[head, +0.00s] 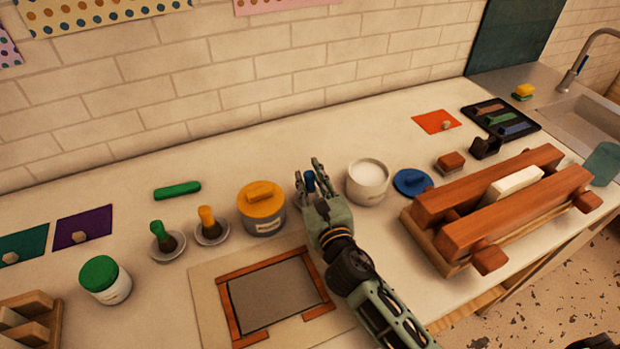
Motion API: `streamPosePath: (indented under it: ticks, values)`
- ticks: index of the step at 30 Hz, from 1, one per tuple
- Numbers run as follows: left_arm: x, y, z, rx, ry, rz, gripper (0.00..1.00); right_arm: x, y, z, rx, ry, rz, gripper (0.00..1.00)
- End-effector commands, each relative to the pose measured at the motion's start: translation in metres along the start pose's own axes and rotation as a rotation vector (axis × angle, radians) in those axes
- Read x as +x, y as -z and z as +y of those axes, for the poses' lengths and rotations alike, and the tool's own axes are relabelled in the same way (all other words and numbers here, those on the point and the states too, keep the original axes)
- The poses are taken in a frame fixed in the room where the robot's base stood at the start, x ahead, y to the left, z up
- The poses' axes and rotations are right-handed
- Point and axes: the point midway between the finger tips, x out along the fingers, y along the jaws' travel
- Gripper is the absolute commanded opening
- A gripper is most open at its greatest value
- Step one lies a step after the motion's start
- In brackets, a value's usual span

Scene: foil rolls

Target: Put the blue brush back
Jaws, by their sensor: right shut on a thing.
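My right gripper (313,174) is shut on the blue brush (309,182). Only a small part of the blue handle shows between the fingers; its bristles are hidden. The gripper is between the yellow-lidded jar (265,227) and an open white jar (367,184). My left gripper is not in view.
A blue lid (412,182) lies right of the open jar. A wooden-framed screen (275,294) is in front, partly under my arm. A large wooden press (497,214) stands at right. A green-lidded jar (105,281) stands at left. The counter along the wall is mostly clear.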

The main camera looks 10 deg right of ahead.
Motion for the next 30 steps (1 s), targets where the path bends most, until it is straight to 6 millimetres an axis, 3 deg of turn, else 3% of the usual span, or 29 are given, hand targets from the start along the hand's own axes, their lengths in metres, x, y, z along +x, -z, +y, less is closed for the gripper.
streamPosePath:
  ticks: [24,25,30]
  values:
    - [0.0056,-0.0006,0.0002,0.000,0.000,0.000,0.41,0.0001,0.0070,0.0011,0.000,0.000,0.000,0.00]
    - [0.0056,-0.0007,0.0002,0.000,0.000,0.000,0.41,0.0001,0.0070,0.0011,0.000,0.000,0.000,0.26]
    - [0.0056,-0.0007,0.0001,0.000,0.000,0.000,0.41,0.0001,0.0070,0.0011,0.000,0.000,0.000,0.41]
